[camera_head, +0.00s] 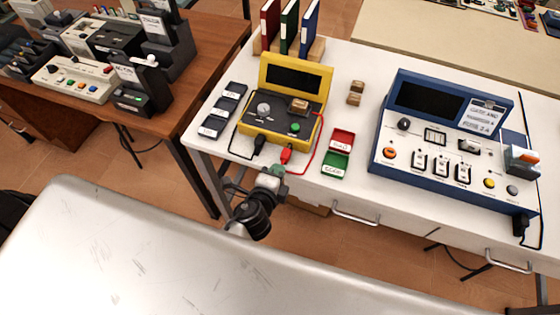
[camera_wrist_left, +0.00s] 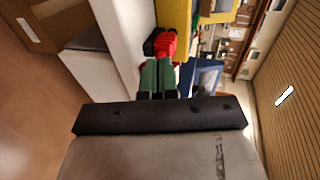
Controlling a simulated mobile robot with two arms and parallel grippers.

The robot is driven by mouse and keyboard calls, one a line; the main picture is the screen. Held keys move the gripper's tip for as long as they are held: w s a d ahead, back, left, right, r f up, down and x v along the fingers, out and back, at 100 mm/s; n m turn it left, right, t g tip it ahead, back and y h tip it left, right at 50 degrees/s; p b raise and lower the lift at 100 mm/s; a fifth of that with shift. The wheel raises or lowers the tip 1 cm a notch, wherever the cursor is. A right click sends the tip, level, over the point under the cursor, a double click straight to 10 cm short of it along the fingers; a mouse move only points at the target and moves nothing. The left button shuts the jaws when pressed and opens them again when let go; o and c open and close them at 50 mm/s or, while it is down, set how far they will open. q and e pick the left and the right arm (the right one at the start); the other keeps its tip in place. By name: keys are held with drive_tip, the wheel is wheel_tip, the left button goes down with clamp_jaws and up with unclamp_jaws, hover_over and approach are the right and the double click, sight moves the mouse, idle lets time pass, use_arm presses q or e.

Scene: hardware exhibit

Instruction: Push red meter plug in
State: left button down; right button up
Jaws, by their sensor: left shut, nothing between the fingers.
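The yellow meter (camera_head: 296,78), with a dark panel, stands on the white table. The red meter plug (camera_head: 287,154) is at its front edge with a red cable. Whether it is fully seated cannot be told. A black plug (camera_head: 259,145) sits to its left. My left gripper (camera_head: 278,171) is shut and empty, just in front of the red plug. In the left wrist view the green fingertips (camera_wrist_left: 158,74) point at the red plug (camera_wrist_left: 166,43), with the yellow meter (camera_wrist_left: 189,22) beside it. Whether they touch is unclear. My right gripper is not in view.
Red (camera_head: 342,140) and green (camera_head: 335,164) labelled trays lie right of the meter. A blue device (camera_head: 440,140) stands further right, dark labelled boxes (camera_head: 222,110) to the left, and binders (camera_head: 289,25) behind. A drawer handle (camera_head: 356,214) is below the table's front edge.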

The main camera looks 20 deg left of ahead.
sight(285, 155)
use_arm(q)
drive_tip(key=shift+w, duration=1.1)
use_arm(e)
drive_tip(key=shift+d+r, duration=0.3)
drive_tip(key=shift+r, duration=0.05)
use_arm(q)
drive_tip(key=shift+w+d+r, duration=0.1)
drive_tip(key=shift+w, duration=1.25)
drive_tip(key=shift+s, duration=0.1)
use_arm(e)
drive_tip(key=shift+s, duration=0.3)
